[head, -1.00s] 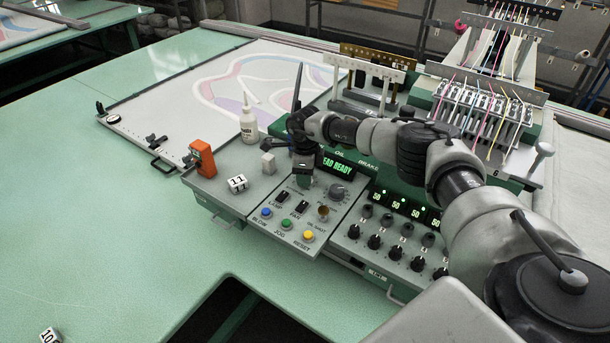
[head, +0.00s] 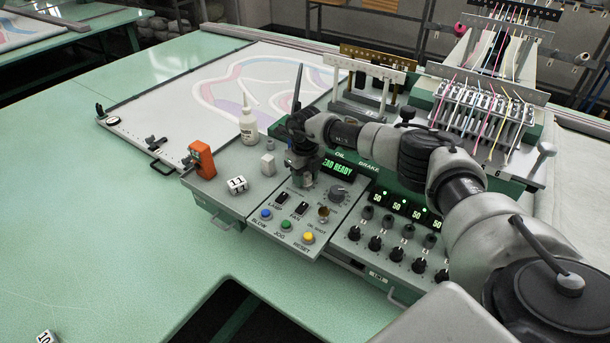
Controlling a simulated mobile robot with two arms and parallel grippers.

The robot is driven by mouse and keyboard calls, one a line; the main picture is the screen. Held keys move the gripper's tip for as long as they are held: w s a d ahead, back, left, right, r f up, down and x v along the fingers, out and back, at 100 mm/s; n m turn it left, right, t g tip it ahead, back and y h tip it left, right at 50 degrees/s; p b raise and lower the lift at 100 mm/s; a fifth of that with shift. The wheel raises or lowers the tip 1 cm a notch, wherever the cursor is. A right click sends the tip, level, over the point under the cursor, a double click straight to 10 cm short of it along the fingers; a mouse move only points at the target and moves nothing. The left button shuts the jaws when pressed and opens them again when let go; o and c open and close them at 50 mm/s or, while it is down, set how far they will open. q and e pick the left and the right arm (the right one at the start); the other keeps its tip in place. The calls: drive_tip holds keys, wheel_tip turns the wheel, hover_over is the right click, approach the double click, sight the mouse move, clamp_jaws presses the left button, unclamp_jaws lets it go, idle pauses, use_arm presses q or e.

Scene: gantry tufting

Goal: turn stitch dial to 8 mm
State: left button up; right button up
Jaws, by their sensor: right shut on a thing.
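My right gripper (head: 303,180) points down onto the front control panel (head: 263,197), just left of the green READY display (head: 338,168). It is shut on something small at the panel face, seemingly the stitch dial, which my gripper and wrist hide. Its pointer and scale cannot be read. A grey round knob (head: 340,193) with a printed scale stands clear, right of the gripper, not held. My left gripper is not in view.
Switches and blue, green and yellow buttons (head: 308,238) lie in front. Several black knobs (head: 375,242) are at right.

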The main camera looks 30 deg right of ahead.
sight(305, 175)
drive_tip(key=shift+w+r+m, duration=0.1)
drive_tip(key=shift+r+m, duration=0.05)
drive_tip(key=shift+m, duration=0.15)
drive_tip(key=o, duration=0.9)
wheel_tip(305, 175, up, 11)
drive_tip(key=b, duration=0.3)
drive_tip(key=shift+f, duration=0.25)
